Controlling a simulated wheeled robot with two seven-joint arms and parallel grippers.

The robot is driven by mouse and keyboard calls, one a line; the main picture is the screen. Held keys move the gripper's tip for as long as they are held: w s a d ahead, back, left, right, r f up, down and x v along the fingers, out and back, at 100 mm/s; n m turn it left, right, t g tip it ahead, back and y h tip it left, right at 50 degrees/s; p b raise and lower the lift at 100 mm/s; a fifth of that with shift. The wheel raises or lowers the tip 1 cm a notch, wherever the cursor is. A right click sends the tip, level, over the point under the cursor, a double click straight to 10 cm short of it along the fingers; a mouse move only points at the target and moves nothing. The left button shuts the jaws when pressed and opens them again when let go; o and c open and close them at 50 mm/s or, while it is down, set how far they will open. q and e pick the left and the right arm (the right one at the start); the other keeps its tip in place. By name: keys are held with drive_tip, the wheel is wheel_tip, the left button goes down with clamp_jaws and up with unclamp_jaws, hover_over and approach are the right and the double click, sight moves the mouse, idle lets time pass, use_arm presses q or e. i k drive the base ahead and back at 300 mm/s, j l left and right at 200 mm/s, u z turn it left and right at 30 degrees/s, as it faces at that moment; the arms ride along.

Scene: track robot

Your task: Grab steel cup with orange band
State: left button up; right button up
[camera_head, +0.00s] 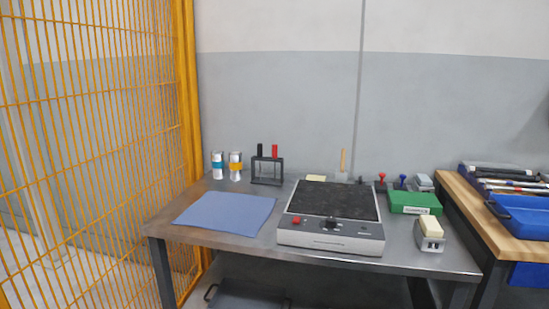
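The steel cup with an orange band (235,166) stands upright at the back left of the metal table (180,233). A similar steel cup with a blue band (217,165) stands close to its left. A black rack (267,171) holding a black-handled and a red-handled tool stands to its right. Neither of my grippers shows in the head view.
A blue mat (225,211) lies in front of the cups. A hot plate (331,217) fills the table's middle. A green box (414,202) and small tools stand at the right. A yellow mesh fence (100,130) borders the left; a wooden bench (500,214) adjoins the right.

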sight(235, 157)
drive_tip(key=i+j+z, duration=0.95)
drive_tip(key=i, duration=0.2)
drive_tip(key=j, duration=0.1)
